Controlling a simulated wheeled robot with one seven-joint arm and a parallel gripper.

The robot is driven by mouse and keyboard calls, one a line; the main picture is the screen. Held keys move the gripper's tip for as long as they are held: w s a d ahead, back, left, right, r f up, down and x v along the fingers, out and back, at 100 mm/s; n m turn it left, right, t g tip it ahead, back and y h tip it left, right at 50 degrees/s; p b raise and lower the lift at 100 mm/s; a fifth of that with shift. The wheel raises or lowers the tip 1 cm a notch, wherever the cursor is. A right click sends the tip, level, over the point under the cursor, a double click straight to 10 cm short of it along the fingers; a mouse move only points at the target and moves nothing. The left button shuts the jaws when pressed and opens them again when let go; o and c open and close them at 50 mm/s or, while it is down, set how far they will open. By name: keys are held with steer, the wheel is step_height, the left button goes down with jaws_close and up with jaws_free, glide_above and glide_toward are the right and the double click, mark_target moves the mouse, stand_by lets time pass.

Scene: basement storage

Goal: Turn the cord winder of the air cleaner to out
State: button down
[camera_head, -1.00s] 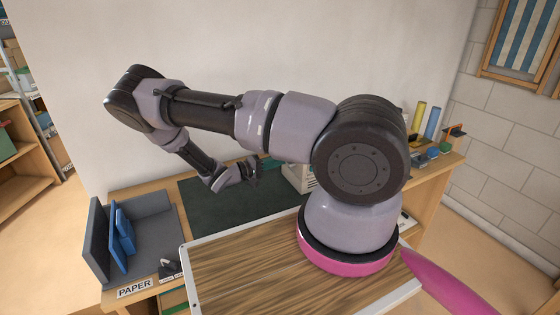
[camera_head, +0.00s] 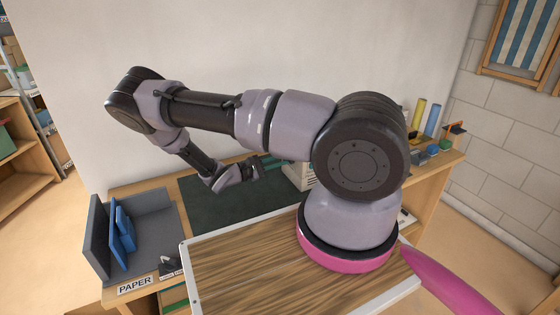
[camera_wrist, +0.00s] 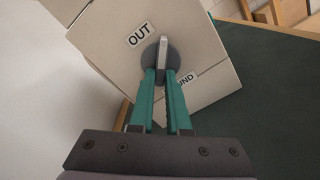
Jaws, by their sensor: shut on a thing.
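The air cleaner (camera_wrist: 200,45) is a cream box at the top of the wrist view; in the head view it shows as a small pale box (camera_head: 298,178), partly hidden behind my arm. On its face is the cord winder (camera_wrist: 162,50), a round dark grey knob with a pale raised bar. A label OUT (camera_wrist: 140,35) is at its upper left, and a label WIND (camera_wrist: 183,82), partly covered by a finger, is at its lower right. My gripper (camera_wrist: 161,72) has teal fingers shut on the winder's bar. The bar points roughly up in the wrist view.
The air cleaner stands on a dark green mat (camera_head: 215,205) on the wooden bench, near the white wall. A grey and blue divider (camera_head: 135,235) marked PAPER stands at the left. Bottles and small items (camera_head: 430,130) are at the right end.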

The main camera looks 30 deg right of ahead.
steer(key=n, duration=0.4)
steer(key=shift+s+f+n, duration=0.15)
steer(key=shift+n, duration=0.15)
steer(key=shift+s+f+n, duration=0.1)
steer(key=shift+s+n, duration=0.05)
steer(key=shift+n, duration=0.75)
steer(key=shift+s+n, duration=0.1)
steer(key=shift+n, duration=0.8)
steer(key=c, duration=0.9)
jaws_free()
steer(key=shift+a, duration=0.1)
steer(key=a, duration=1)
steer(key=shift+s+a, duration=0.2)
steer(key=shift+a, duration=0.15)
